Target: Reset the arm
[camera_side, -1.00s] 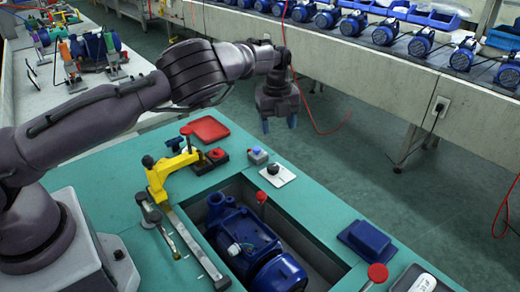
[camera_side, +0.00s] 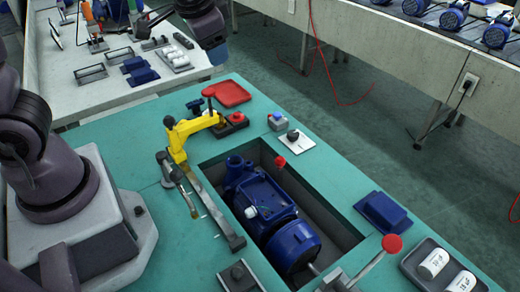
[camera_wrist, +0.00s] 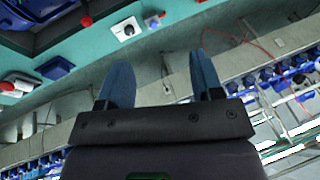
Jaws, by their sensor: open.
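My gripper (camera_side: 214,52) is at the top edge of the side view, raised beyond the far left end of the green bench; most of my arm above it is out of frame. In the wrist view my gripper (camera_wrist: 160,62) shows two blue fingers spread apart with nothing between them. The blue pump (camera_side: 268,208) lies in the recess of the green bench (camera_side: 130,210), well apart from my gripper.
A yellow toggle clamp (camera_side: 190,132) and a red tray (camera_side: 232,93) stand near the recess. A blue tray (camera_side: 382,212), a red-knobbed lever (camera_side: 391,243) and a tray with white cylinders (camera_side: 425,262) are at right. A grey floor aisle separates the conveyor of blue pumps (camera_side: 455,15).

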